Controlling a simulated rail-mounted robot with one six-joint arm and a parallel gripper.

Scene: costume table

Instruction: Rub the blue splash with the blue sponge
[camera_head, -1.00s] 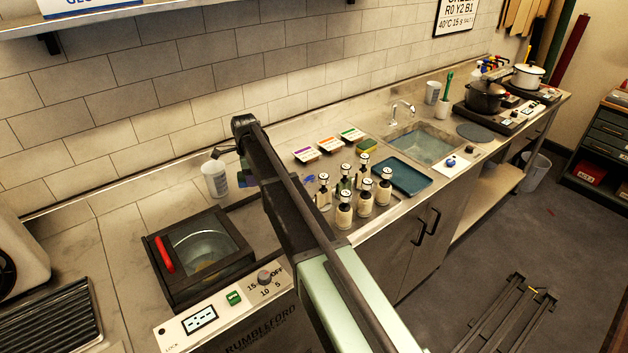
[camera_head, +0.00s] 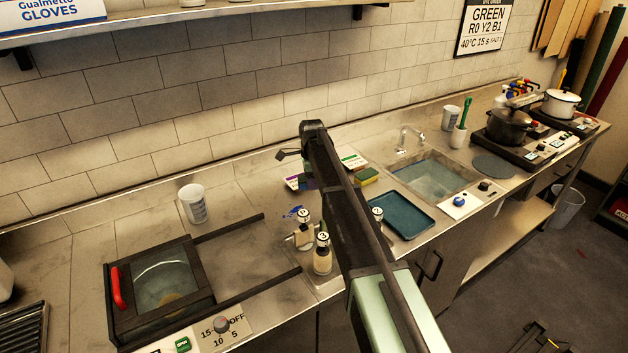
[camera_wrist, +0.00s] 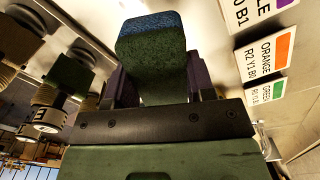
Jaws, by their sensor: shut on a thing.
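The blue splash (camera_head: 293,212) is a small dark-blue mark on the steel counter behind the bottles in the head view. My gripper (camera_wrist: 155,75) is shut on the blue sponge (camera_wrist: 150,45), a block with a blue face and a dark green body, which fills the middle top of the wrist view. In the head view my arm reaches over the counter just right of the splash and hides the sponge. The splash cannot be made out in the wrist view, so contact with it cannot be judged.
Bottles (camera_head: 323,254) stand in front of the splash, some hidden by my arm; dark bottles also show at left in the wrist view (camera_wrist: 55,85). Labelled cards (camera_wrist: 265,60) lie behind. A yellow-green sponge (camera_head: 366,177), blue tray (camera_head: 405,217) and sink (camera_head: 435,178) are to the right.

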